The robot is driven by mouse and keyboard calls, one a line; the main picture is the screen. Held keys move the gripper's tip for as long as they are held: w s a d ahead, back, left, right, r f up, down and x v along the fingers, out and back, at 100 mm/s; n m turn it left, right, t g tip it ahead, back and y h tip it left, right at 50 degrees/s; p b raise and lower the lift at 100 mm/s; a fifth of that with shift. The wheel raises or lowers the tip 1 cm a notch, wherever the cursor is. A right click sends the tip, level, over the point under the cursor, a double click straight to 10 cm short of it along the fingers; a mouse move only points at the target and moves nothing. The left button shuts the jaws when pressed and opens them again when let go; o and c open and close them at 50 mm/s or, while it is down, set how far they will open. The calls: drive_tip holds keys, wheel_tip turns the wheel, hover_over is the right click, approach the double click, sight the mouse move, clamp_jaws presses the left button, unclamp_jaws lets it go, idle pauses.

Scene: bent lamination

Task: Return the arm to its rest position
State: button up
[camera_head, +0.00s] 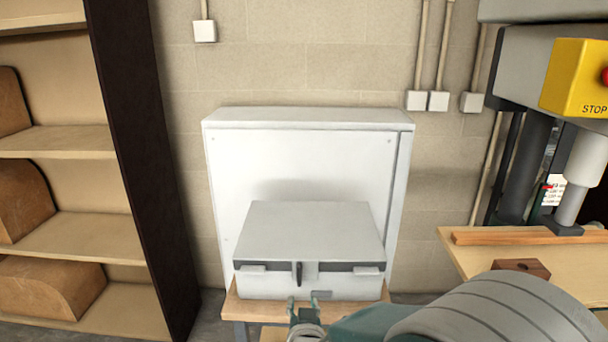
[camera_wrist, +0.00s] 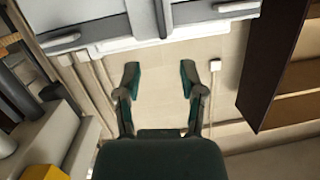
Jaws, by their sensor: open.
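My gripper (camera_head: 304,304) is at the bottom centre of the head view, in front of a closed light-grey case (camera_head: 310,232). In the wrist view my gripper (camera_wrist: 160,80) shows two dark fingers spread wide apart, with nothing between them. My arm reaches in from the lower right of the head view. The gripper looks close to the front of the case; I cannot tell whether they touch. The wrist view appears upside down, with the case's front edge (camera_wrist: 100,35) along its top.
The case sits on a small wooden table (camera_head: 237,310) before a white cabinet (camera_head: 300,155). A shelf (camera_head: 75,142) with curved wooden pieces stands left. At right, a press with a yellow stop box (camera_head: 575,78) stands by a wooden bench (camera_head: 475,262) holding a brown block (camera_head: 520,267).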

drive_tip(key=s+d+r+g, duration=0.4)
drive_tip(key=s+d, duration=0.4)
drive_tip(key=s, duration=0.3)
drive_tip(key=s+d+r+g+h, duration=0.1)
drive_tip(key=s+d+r+g, duration=0.4)
drive_tip(key=s+d, duration=0.3)
drive_tip(key=s+g, duration=0.1)
drive_tip(key=s, duration=0.2)
drive_tip(key=shift+s+n, duration=0.25)
drive_tip(key=shift+n, duration=0.05)
drive_tip(key=shift+r, duration=0.1)
